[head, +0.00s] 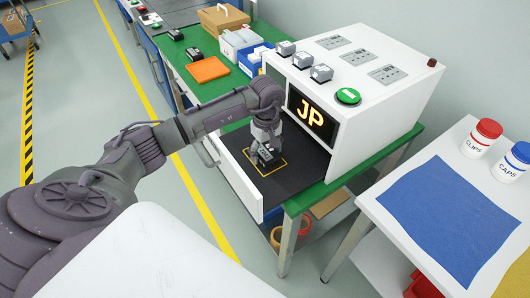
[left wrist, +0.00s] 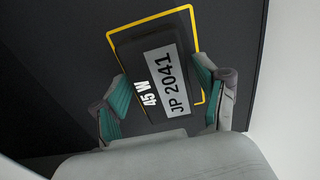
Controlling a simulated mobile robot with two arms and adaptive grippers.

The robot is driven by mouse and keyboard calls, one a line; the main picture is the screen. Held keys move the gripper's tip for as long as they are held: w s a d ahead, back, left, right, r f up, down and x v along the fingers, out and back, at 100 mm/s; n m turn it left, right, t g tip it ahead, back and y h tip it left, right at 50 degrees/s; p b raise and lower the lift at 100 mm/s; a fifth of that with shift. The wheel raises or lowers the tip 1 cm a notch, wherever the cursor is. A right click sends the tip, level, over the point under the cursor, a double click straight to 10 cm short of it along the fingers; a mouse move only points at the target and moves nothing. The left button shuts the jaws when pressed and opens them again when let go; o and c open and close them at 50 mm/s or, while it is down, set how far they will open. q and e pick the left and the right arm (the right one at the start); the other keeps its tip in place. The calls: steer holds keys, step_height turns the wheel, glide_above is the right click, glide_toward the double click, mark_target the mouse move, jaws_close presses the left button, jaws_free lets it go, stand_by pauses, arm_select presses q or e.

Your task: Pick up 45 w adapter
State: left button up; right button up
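The 45 w adapter is a black block with a grey "JP 2041" label and white "45 W" print (left wrist: 165,72). In the head view the adapter (head: 266,156) is at the yellow square outline on a black surface, beside the white machine. My left gripper (head: 264,146) points down over it and hides part of it. In the left wrist view the left gripper's teal-padded fingers (left wrist: 160,92) are spread, one on each side of the adapter. I cannot tell whether the pads touch it. My right gripper is not in view.
The white machine (head: 396,105) with a lit "JP" screen (head: 310,115) stands close to the right. A low white panel (head: 232,175) borders the black surface. A white table (head: 405,195) stands right.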

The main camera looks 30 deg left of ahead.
arm_select(q)
steer(key=c, duration=1)
